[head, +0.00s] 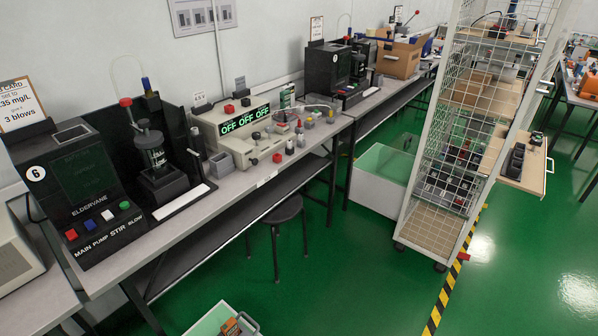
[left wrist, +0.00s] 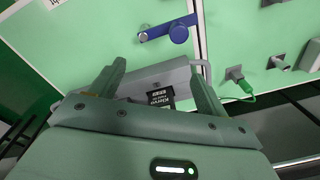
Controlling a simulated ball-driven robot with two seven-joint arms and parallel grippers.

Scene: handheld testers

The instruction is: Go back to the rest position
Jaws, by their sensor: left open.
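My left gripper (left wrist: 158,68) is open in the left wrist view, its two fingers well apart and pointing up the picture. A grey block with a black lettered label (left wrist: 160,97) shows between and behind the fingers; I cannot tell how far away it is or whether it touches them. Beyond it is a pale green panel (left wrist: 110,28) with a blue lever (left wrist: 165,32). Neither gripper shows in the head view.
In the head view, a bench (head: 225,205) holds a black tester (head: 75,190) and a beige unit reading OFF (head: 235,130). A stool (head: 276,210) stands under it. A wire-mesh rack (head: 470,130) stands right.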

